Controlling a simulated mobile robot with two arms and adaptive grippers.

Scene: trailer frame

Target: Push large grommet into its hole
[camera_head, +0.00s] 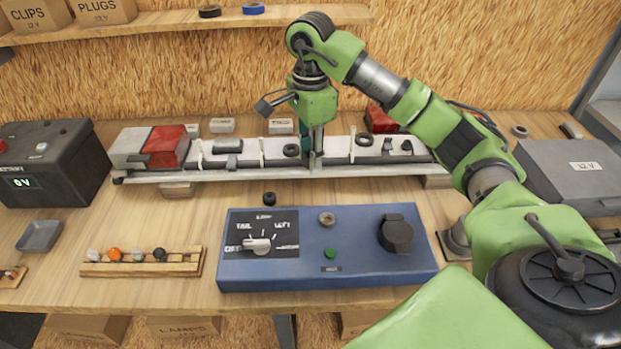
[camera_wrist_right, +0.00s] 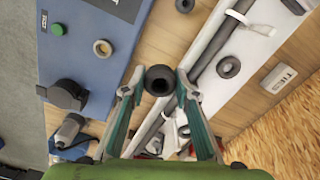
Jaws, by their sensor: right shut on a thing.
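My right gripper (camera_head: 313,152) points down over the middle of the trailer frame (camera_head: 236,172). In the wrist view the same gripper (camera_wrist_right: 160,78) is shut on a dark, round large grommet (camera_wrist_right: 160,80), whose dark centre faces the camera. In the head view the fingers hide this grommet. The frame's rail (camera_wrist_right: 207,52) runs diagonally beside the fingertips in the wrist view. A black ring (camera_head: 291,150) lies on the frame just left of the gripper; it also shows in the wrist view (camera_wrist_right: 229,67). I cannot make out the hole. My left gripper is not in view.
A blue switch panel (camera_head: 345,272) stands in front of the frame. A small black ring (camera_head: 269,198) lies between them. A wooden rack (camera_head: 142,268) with small bulbs is at left, near a black battery box (camera_head: 52,160). Red lamps (camera_head: 167,146) sit on the frame.

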